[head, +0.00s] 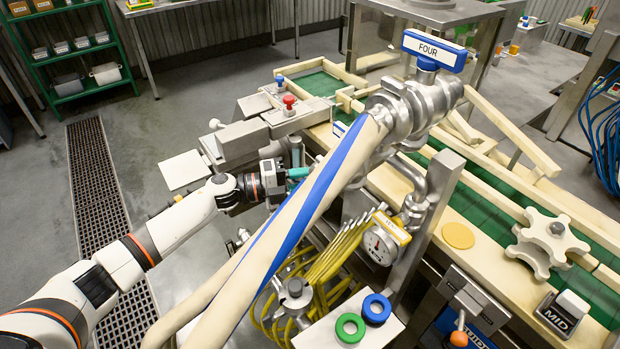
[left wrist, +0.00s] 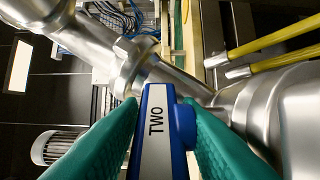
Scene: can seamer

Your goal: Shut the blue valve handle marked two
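In the left wrist view the blue valve handle marked TWO (left wrist: 156,135) runs up the middle, its white label facing the camera. It lies at an angle across a shiny metal pipe with a clamp (left wrist: 135,62). The two green fingers of my left gripper (left wrist: 161,103) stand on either side of the handle, very close to it. I cannot tell whether both touch it. In the head view my left gripper (head: 298,175) reaches in behind the beige and blue-striped hoses, and the handle marked TWO is hidden there. My right gripper is not in view.
A blue handle marked FOUR (head: 434,50) sits on the upper valve. Thick beige hoses (head: 270,240) cross in front of my left gripper. Open floor (head: 190,110) lies to the left.

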